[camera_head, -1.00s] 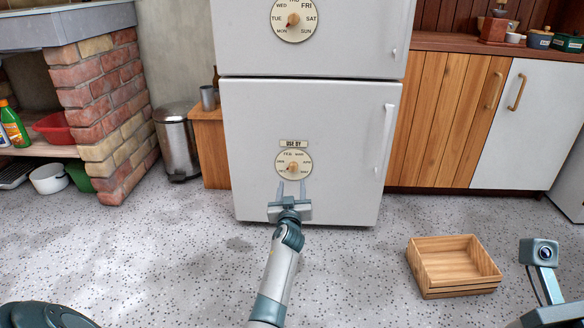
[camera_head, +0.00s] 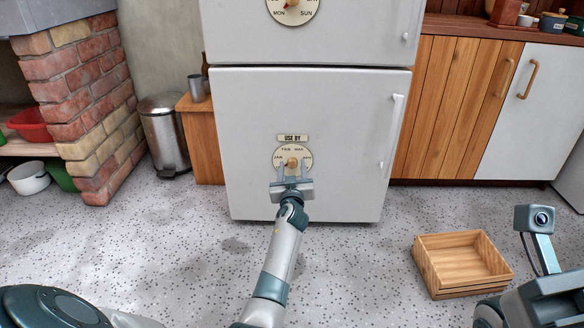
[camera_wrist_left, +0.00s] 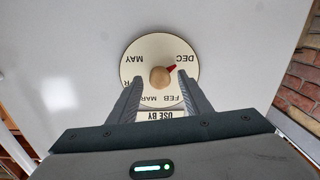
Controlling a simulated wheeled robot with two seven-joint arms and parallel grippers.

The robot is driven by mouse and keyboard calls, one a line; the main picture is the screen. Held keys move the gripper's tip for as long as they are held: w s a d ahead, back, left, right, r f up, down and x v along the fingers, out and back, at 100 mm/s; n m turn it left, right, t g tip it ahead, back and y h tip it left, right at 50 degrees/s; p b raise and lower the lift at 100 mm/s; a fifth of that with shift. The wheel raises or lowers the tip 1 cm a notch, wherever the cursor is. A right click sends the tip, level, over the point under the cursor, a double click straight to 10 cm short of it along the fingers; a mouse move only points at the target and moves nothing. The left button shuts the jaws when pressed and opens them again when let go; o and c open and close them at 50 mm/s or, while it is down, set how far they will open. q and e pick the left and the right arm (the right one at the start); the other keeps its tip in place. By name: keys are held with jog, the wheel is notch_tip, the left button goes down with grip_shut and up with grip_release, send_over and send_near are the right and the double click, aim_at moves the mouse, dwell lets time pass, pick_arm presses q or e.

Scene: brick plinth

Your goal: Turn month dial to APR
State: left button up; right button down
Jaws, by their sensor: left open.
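The month dial (camera_head: 279,165) is a round cream disc under a "USE BY" label on the lower fridge door. In the left wrist view the dial (camera_wrist_left: 145,52) appears upside down, with a round wooden knob (camera_wrist_left: 160,77). The knob's red pointer aims up and right, close to DEC. MAY, FEB and MAR are readable; a finger partly covers APR, and JAN is hidden there. My left gripper (camera_head: 292,168) is open in front of the dial. Its fingertips (camera_wrist_left: 160,80) flank the knob with a gap on each side. My right gripper's fingers are out of view.
A weekday dial (camera_head: 292,10) is on the fridge's upper door. A vertical handle (camera_head: 392,135) runs along the lower door's right side. A wooden crate (camera_head: 462,264) stands on the floor at right. A metal bin (camera_head: 165,135) stands at left. The floor before the fridge is clear.

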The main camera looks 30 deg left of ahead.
pick_arm(q)
jog(key=c, duration=1.1)
